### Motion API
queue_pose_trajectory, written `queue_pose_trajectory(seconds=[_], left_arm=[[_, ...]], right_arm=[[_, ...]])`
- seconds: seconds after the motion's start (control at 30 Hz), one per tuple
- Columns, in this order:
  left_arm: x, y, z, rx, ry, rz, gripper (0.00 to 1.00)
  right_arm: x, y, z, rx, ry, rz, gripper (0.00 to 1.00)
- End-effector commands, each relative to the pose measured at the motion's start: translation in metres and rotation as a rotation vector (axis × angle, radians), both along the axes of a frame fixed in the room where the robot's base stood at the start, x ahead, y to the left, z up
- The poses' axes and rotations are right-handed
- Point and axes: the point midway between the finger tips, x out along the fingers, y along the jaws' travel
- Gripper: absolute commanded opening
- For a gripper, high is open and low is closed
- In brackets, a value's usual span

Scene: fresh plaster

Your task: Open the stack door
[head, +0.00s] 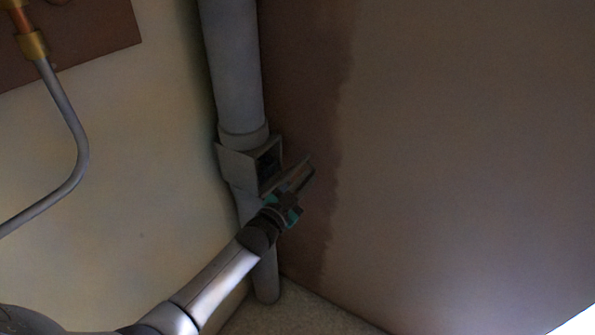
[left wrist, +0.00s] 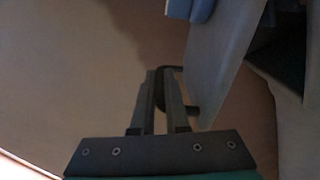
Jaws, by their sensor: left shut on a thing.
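The grey stack pipe (head: 234,70) runs down the corner and has a square access box (head: 237,165) on it. The stack door (head: 298,174) stands swung out from the box, and the dark opening (head: 270,160) shows beside it. In the left wrist view the door (left wrist: 222,60) is a pale panel with a dark bar handle (left wrist: 192,110), and the dark opening (left wrist: 280,55) is to its right. My left gripper (head: 287,196) is at the door's outer face. In the left wrist view its fingers (left wrist: 155,88) are shut on the handle. My right gripper is out of view.
A damp brown patch (head: 300,120) marks the right wall beside the pipe. A grey bent pipe (head: 75,135) with a brass fitting (head: 32,43) is on the left wall. The floor (head: 300,312) below is bare where it shows.

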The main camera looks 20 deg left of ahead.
Motion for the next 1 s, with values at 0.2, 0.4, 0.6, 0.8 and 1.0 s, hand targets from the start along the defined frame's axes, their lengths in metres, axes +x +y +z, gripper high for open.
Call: queue_pose_trajectory(seconds=[0.2, 0.4, 0.6, 0.8, 1.0], left_arm=[[-0.001, -0.011, -0.024, 0.188, -0.027, 0.001, 0.0], [-0.002, -0.017, -0.04, 0.334, -0.048, 0.0, 0.0], [-0.002, -0.019, -0.054, 0.453, -0.065, 0.001, 0.0], [-0.002, -0.019, -0.064, 0.546, -0.078, 0.001, 0.0], [-0.002, -0.019, -0.07, 0.605, -0.087, 0.001, 0.0]], right_arm=[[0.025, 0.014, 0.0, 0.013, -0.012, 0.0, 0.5], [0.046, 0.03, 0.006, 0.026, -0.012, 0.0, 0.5], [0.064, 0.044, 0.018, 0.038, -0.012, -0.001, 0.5], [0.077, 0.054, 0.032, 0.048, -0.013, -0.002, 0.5], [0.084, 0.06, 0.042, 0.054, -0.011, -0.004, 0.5]])
